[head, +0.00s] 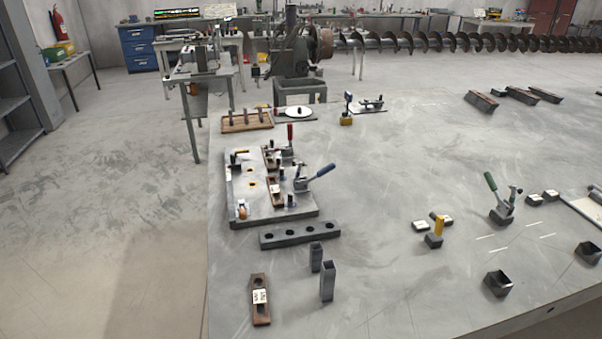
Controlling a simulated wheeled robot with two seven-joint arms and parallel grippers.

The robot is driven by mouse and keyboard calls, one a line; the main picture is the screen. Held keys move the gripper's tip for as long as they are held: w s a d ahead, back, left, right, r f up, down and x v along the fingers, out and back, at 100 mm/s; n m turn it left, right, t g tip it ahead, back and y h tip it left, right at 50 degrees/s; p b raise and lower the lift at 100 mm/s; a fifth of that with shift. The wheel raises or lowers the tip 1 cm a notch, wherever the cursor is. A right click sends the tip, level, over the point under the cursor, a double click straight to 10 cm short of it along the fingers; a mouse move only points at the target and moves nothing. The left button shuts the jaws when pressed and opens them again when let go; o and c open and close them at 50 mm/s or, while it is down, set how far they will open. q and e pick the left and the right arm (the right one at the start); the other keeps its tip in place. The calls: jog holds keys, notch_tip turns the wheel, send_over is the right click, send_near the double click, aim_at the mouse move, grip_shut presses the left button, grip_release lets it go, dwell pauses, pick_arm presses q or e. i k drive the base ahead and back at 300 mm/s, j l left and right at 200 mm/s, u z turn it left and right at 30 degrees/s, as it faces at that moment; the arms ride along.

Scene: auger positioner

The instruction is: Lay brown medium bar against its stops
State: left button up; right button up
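A brown bar (261,312) with a white label lies flat and alone on the table at the front left. The label's print is too small to read, so I cannot tell its size name. A grey fixture plate (240,211) lies farther back. On it are small posts, a toggle clamp with a red handle (290,133) and one with a blue handle (322,171). Another brown bar (276,193) lies on the plate by the blue-handled clamp, and a brown piece (269,158) lies by the red-handled one. Contact with the stops cannot be made out. Neither gripper is in view.
A grey block with holes (300,235) lies just in front of the plate. Two upright grey tubes (327,281) stand right of the front bar. A green-handled clamp (500,208) and small blocks are at right. The table's left edge is near the bar.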

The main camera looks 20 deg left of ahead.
aim_at(275, 190)
jog(key=i+j+z, duration=0.1)
jog(key=j, duration=0.65)
jog(key=i+j+z, duration=0.1)
jog(key=j, duration=1.5)
jog(key=i+z, duration=0.05)
jog(key=i, duration=0.05)
